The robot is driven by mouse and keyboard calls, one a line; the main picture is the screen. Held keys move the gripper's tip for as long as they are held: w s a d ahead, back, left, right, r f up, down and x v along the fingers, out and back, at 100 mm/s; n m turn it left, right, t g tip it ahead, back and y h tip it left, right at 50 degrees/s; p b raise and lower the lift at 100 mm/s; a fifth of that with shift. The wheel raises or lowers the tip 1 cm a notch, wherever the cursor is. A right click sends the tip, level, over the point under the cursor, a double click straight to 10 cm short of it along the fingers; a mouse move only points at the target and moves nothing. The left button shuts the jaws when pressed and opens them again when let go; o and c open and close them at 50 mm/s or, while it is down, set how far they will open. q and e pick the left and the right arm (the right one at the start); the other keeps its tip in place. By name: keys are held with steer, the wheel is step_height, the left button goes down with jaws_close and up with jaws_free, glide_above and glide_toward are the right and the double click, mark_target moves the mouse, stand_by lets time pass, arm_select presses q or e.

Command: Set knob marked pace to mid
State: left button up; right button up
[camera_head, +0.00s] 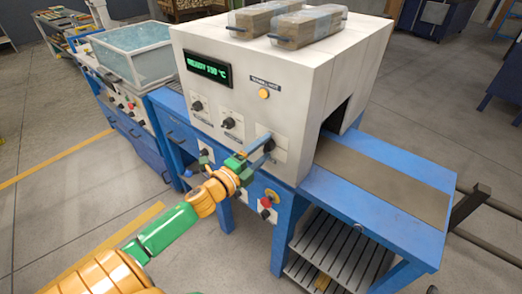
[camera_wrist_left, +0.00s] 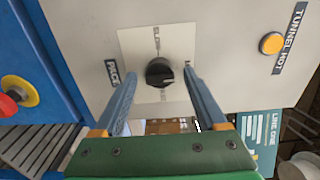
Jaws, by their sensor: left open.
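The pace knob (camera_wrist_left: 158,70) is a round black dial on a pale square plate (camera_wrist_left: 180,40) on the white machine face. The label PACE (camera_wrist_left: 114,73) stands beside the plate in the left wrist view. The knob's light pointer mark faces right and slightly down there; the small plate words are hard to read. My left gripper (camera_wrist_left: 160,80) is open, its two blue fingers on either side of the knob with gaps visible. In the head view my left gripper (camera_head: 259,146) is at the right-hand knob plate (camera_head: 280,153) and partly covers it. My right gripper is not in view.
Two other knobs (camera_head: 197,106) (camera_head: 229,123) sit left on the same face, below a green display (camera_head: 208,69). An amber button (camera_head: 264,94) is above. A red button (camera_wrist_left: 8,104) is on the blue frame. The conveyor (camera_head: 385,180) extends right.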

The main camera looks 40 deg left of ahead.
arm_select(q)
steer(key=s+b, duration=0.1)
steer(key=s, duration=0.6)
steer(key=shift+a, duration=0.3)
steer(key=s+a+f+n+g+y, duration=0.1)
steer(key=s+f+n+g, duration=0.25)
steer(key=f, duration=0.55)
steer(key=s+a+f+n+g+y, duration=0.1)
steer(key=s+f+n+g+y, duration=0.2)
steer(key=f, duration=0.7)
steer(key=s+a+f+n+g, duration=0.1)
steer(key=s+f+n+g, duration=0.2)
steer(key=f, duration=0.6)
steer(key=s+d+f+n+g, duration=0.2)
steer(key=s+d+f, duration=0.2)
steer(key=s, duration=0.3)
steer(key=s+d+f+n+g+h, duration=0.1)
steer(key=s+d+f+n+g, duration=0.1)
steer(key=s+d+f, duration=0.3)
steer(key=s+d+f+n+g+h, duration=0.1)
steer(key=s+d+f+n+g, duration=0.2)
steer(key=s, duration=0.7)
step_height(320, 180, down, 5)
steer(key=shift+s+d+r, duration=0.15)
steer(key=shift+s+d, duration=0.05)
steer(key=shift+d, duration=0.9)
